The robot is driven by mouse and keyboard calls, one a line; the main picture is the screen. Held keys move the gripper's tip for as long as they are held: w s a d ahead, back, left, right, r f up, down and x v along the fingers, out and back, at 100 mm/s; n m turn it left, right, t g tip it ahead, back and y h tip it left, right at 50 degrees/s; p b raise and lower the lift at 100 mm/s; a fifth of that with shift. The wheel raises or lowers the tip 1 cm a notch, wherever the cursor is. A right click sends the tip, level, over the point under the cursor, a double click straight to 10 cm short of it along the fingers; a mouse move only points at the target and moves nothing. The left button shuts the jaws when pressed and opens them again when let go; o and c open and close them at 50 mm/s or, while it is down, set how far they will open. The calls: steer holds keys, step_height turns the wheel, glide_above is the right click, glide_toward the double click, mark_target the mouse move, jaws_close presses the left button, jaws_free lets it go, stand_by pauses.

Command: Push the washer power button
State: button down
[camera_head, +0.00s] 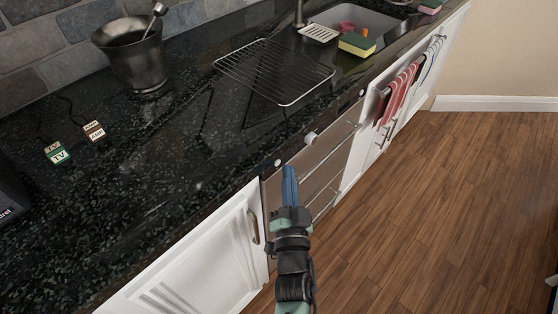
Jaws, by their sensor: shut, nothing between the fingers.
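The washer (317,157) is built in under the dark counter and shows a metallic front with horizontal bars. Its upper front edge carries a small round white button (277,162) at the near end and a whitish knob (311,138) farther along. A small round spot (362,93) shows at the far end. I cannot tell which of these is the power button. My gripper (287,168) has blue fingers, is shut and empty, and is close beside the near button. I cannot tell whether it touches. My gripper and wrist hide part of the front.
A black speckled counter (150,190) runs along the left, with a metal bucket (132,55), a wire rack (275,70) and a sink (355,22). White cabinets (205,265) flank the washer. Towels (398,92) hang farther along. The wooden floor (450,190) at right is clear.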

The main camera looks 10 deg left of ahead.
steer(key=s+d+p, duration=0.3)
steer(key=d+p, duration=0.1)
steer(key=d, duration=0.1)
steer(key=shift+s+p, duration=0.25)
steer(key=shift+p, duration=0.15)
stand_by(0.3)
steer(key=w+d+r+t+h+p, duration=0.1)
steer(key=w+r+t+h+p, duration=0.15)
steer(key=r, duration=1.85)
steer(key=w+d+r+t+h+p, duration=0.2)
steer(key=w+r+h+p, duration=0.1)
steer(key=r, duration=1.7)
steer(key=s+a+r+n+t+p, duration=0.1)
steer(key=s+r+n, duration=0.1)
steer(key=s+r, duration=0.4)
steer(key=s+a+r+n+t+y+p, duration=0.1)
steer(key=s+r, duration=0.4)
steer(key=r, duration=0.8)
steer(key=s+a+r+n+t+y+p, duration=0.1)
steer(key=s+a+r+n+p, duration=0.1)
steer(key=s+r, duration=0.4)
step_height(320, 180, up, 4)
steer(key=shift+s+a+r+n, duration=0.1)
steer(key=shift+s+a+n, duration=0.2)
steer(key=shift+a, duration=0.25)
